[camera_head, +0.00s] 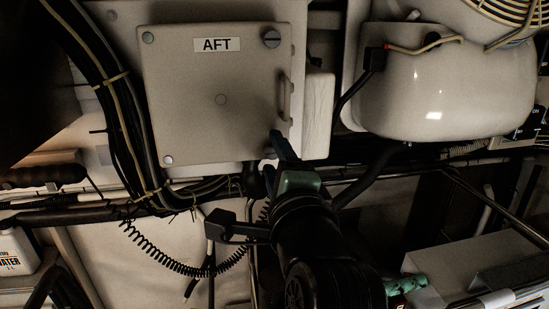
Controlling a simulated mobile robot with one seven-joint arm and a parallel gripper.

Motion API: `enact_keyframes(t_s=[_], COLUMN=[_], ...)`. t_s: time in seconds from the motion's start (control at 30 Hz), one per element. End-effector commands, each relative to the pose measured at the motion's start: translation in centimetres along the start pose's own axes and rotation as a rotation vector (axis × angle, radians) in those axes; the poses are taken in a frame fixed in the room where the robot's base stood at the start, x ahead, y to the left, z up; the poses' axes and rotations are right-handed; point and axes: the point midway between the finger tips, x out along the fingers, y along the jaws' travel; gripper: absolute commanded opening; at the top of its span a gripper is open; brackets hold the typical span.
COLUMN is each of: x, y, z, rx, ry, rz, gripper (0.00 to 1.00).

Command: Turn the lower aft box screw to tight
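The aft box (190,75) is a pale square cover labelled "AFT" at upper left of centre. A large dark slotted screw (272,39) sits at its upper right corner. A small bolt (168,160) is at its lower left corner and another (148,38) at its upper left. My gripper (279,141) reaches up from below, with its dark fingertips in front of the box's lower right corner. They hide that corner, and the lower screw cannot be made out. I cannot tell whether the fingers touch or grip anything there, or how far apart they are.
A vertical handle (284,98) is on the box's right edge, just above my fingertips. A white rounded tank (445,95) stands to the right. Black cable bundles (115,110) run down the left, and a coiled black cord (165,258) hangs below near my arm.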

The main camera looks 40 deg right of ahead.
Motion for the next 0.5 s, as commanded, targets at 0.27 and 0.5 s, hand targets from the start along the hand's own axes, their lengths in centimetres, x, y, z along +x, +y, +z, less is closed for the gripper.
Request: enact_keyframes(t_s=[0.27, 0.5], x=[-0.4, -3.9], y=[0.0, 0.3], z=[0.0, -0.1], rx=[-0.001, -0.001], ry=[0.000, 0.000], rz=[-0.002, -0.005], gripper=[0.58, 0.58])
